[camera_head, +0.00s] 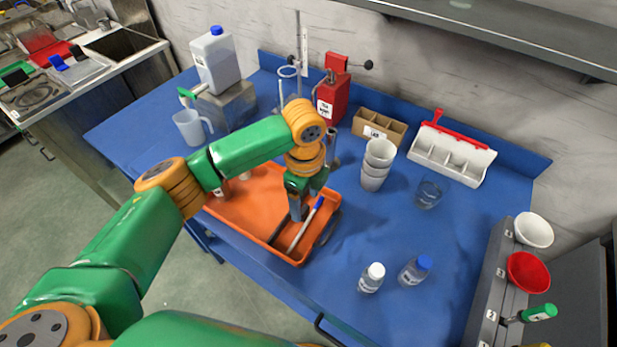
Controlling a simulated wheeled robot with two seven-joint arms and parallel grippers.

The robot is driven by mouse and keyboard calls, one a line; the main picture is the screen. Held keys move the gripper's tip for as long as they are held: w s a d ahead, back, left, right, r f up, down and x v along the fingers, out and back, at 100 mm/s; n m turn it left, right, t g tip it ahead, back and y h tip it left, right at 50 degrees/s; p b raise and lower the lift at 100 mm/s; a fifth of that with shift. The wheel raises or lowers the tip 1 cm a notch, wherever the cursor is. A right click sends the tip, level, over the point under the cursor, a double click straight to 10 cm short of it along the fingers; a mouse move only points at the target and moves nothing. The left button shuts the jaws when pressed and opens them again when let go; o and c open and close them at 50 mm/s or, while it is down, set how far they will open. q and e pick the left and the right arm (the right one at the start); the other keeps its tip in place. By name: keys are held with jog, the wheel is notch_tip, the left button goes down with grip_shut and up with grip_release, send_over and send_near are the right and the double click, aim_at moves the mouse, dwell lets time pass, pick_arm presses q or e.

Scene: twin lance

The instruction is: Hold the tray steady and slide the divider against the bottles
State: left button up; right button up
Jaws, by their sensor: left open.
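An orange tray (236,208) lies on the blue bench at its front edge, partly hidden by my left arm. A thin pale bar with a blue end (305,226) lies slanted in the right part of the tray; I cannot tell whether it is the divider. My left gripper (299,208) is open, pointing down over the tray's right part beside the bar. Whether it touches anything is unclear. Small pale items (244,176) show by the tray's back behind my arm. A white-capped bottle (371,278) and a blue-capped bottle (415,271) stand outside, to the right.
Stacked white cups (376,166) and a glass beaker (428,192) stand right of the tray. Behind are a cardboard box (379,129), a white compartment holder (450,154), a red device (333,97) and a jug (192,127).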

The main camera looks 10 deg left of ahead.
aim_at(305, 210)
pick_arm(q)
jog(key=f, duration=0.3)
jog(key=shift+s+f, duration=0.1)
jog(key=shift+s, duration=0.3)
jog(key=shift+w+f, duration=0.3)
jog(key=shift+w, duration=0.1)
jog(key=shift+s+r, duration=0.15)
jog(key=shift+s, duration=0.1)
jog(key=c, duration=0.7)
grip_shut()
jog(key=o, duration=0.7)
grip_release()
jog(key=shift+w, duration=0.1)
